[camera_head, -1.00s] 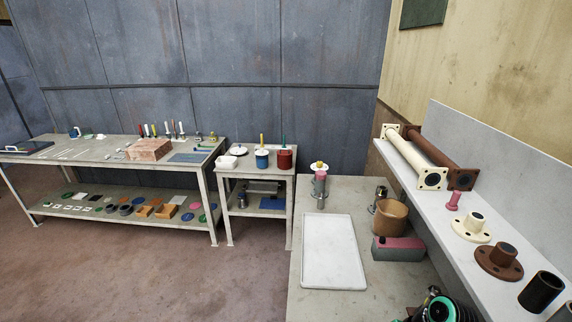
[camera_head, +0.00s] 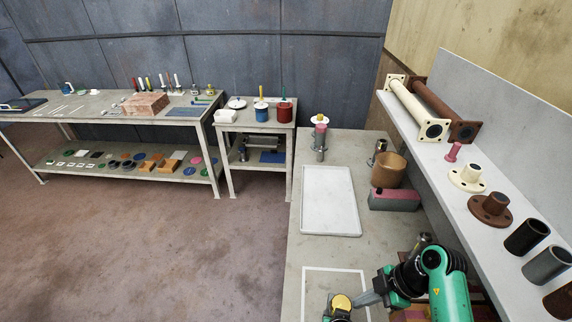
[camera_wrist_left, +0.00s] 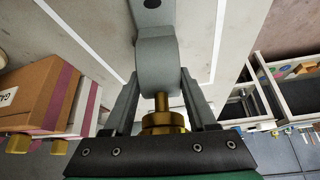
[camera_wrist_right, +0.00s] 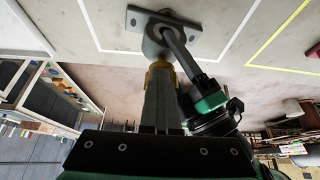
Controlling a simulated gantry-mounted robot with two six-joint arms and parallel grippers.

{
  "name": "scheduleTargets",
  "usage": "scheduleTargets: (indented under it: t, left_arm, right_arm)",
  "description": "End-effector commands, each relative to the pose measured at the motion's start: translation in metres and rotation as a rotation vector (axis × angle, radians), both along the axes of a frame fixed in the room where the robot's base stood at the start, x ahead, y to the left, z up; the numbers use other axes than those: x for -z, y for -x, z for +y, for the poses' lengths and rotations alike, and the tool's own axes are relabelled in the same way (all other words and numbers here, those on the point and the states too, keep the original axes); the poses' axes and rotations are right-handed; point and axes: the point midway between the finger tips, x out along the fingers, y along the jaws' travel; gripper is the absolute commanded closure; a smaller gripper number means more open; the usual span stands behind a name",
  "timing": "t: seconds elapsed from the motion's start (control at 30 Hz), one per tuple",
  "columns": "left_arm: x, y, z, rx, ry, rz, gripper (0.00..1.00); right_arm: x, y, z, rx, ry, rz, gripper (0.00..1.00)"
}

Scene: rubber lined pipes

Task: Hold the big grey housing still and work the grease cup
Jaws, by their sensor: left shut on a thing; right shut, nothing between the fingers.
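The grey housing (camera_wrist_left: 155,65) stands on the table inside white marked lines. Its round body lies between the fingers of my left gripper (camera_wrist_left: 160,85), which is shut on it. The brass grease cup (camera_wrist_left: 163,120) sits on a thin stem on the housing's near side, between the left fingers and the palm. In the right wrist view the housing's bolted base (camera_wrist_right: 185,22) and the brass cup (camera_wrist_right: 158,68) show. My right gripper (camera_wrist_right: 160,82) is shut and empty, its tips at the cup; whether they touch it I cannot tell. The cup also shows in the head view (camera_head: 340,302).
A white tray (camera_head: 330,228) lies beyond on the bench, with a tan cup (camera_head: 388,170) and a pink-and-grey block (camera_head: 394,200) to its right. A shelf (camera_head: 440,165) with pipes and flanges runs along the right. Bare benchtop lies between tray and housing.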

Motion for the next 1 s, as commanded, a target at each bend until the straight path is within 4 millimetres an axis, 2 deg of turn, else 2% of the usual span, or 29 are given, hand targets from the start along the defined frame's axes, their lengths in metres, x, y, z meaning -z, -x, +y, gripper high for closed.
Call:
scheduleTargets:
  t: [0.5, 1.0]
  left_arm:
    - [-0.003, -0.002, -0.003, 0.003, 0.006, -0.008, 1.00]
    - [-0.004, -0.002, -0.004, 0.005, 0.008, -0.008, 1.00]
  right_arm:
    - [0.001, 0.016, 0.005, -0.005, -0.003, 0.004, 1.00]
    - [0.000, 0.019, 0.007, -0.008, -0.005, 0.003, 1.00]
